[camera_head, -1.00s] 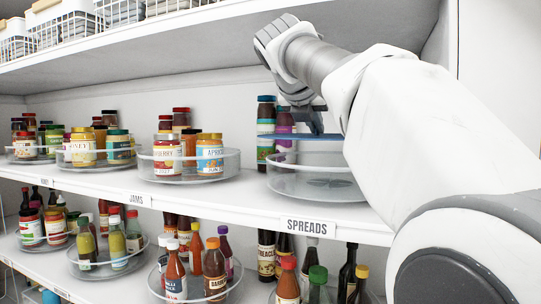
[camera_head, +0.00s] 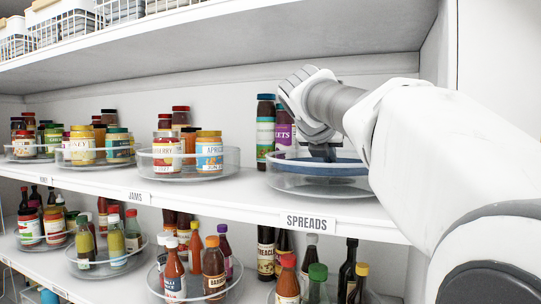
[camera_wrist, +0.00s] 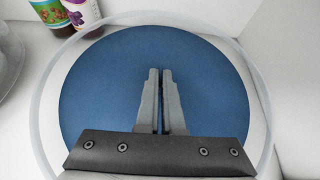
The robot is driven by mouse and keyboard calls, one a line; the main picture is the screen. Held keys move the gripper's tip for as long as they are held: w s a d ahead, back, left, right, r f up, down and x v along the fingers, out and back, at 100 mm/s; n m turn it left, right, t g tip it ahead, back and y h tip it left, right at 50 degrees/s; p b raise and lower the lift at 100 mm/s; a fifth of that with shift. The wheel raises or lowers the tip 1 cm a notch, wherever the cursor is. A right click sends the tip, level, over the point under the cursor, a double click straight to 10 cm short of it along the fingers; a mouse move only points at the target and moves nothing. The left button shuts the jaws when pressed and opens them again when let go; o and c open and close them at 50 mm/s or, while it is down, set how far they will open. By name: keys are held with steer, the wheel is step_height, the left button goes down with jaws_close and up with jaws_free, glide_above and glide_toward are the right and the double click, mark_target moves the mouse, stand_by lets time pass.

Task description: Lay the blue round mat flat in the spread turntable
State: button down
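The blue round mat (camera_head: 345,169) is inside the clear turntable (camera_head: 318,188) above the SPREADS label (camera_head: 307,222). In the wrist view the mat (camera_wrist: 100,85) looks flat and sits within the turntable's pale ring wall (camera_wrist: 39,100). In the head view it shows low behind the clear wall; whether it touches the floor of the turntable I cannot tell. My gripper (camera_head: 322,157) reaches down over the mat. In the wrist view its fingers (camera_wrist: 160,70) are nearly together at the mat's middle; the pinched part is hidden between them.
Tall jars (camera_head: 265,130) stand just behind the spread turntable at its left. The jam turntable (camera_head: 190,172) with several jars is to the left. The shelf board above (camera_head: 250,50) and the side wall at right limit the room around my arm.

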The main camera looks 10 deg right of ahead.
steer(key=shift+f, duration=0.55)
steer(key=c, duration=1.1)
jaws_free()
steer(key=shift+o, duration=0.2)
steer(key=shift+r, duration=0.85)
steer(key=v, duration=1.1)
steer(key=shift+s+a+b, duration=0.2)
steer(key=shift+s+b, duration=0.1)
steer(key=shift+s+a, duration=0.1)
